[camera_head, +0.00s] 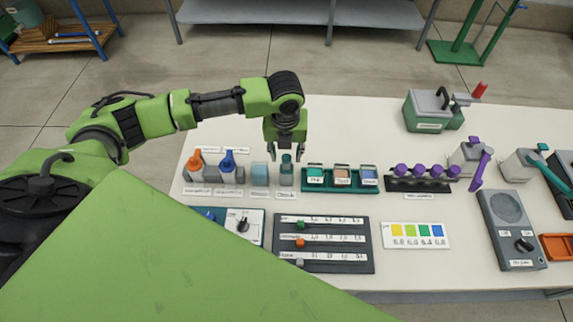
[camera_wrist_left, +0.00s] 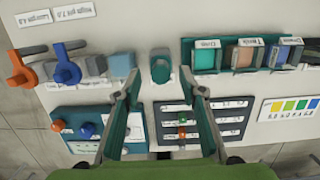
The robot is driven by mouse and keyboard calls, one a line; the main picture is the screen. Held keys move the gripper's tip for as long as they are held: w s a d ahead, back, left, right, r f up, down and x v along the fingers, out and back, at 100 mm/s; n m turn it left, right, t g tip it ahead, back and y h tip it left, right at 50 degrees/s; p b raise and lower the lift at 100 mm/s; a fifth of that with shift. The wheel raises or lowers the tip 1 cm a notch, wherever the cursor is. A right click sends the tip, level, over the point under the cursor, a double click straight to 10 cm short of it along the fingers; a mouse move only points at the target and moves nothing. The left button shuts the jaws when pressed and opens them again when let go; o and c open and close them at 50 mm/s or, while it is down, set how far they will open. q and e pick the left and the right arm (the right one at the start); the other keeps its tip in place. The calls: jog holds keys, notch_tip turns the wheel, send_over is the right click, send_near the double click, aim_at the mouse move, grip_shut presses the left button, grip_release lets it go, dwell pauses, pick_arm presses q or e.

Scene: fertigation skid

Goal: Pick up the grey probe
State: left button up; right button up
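My left gripper (camera_head: 284,153) points down over the table (camera_head: 330,120), its fingers apart with nothing between them. A grey-green upright piece with a dark green top (camera_head: 287,168) stands just below the fingertips in the row of holders. In the left wrist view, this piece (camera_wrist_left: 160,66) sits just past and between the open fingertips (camera_wrist_left: 158,82). I cannot tell for sure whether it is the grey probe or its holder; no plainly grey probe stands out. My right gripper is not in view.
A green tray (camera_head: 340,189) of small containers is close on the right. A dark slider panel (camera_head: 323,244) lies in front.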

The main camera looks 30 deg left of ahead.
aim_at(286, 158)
pick_arm(q)
notch_tip(286, 158, down, 4)
jog(key=shift+w+r+p, duration=0.15)
jog(key=shift+r+p, duration=0.1)
jog(key=shift+p, duration=0.2)
jog(key=shift+f, duration=0.2)
grip_shut()
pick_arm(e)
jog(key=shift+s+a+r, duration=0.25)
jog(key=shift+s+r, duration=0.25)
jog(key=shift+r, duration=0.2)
pick_arm(q)
jog(key=shift+w+r, duration=0.1)
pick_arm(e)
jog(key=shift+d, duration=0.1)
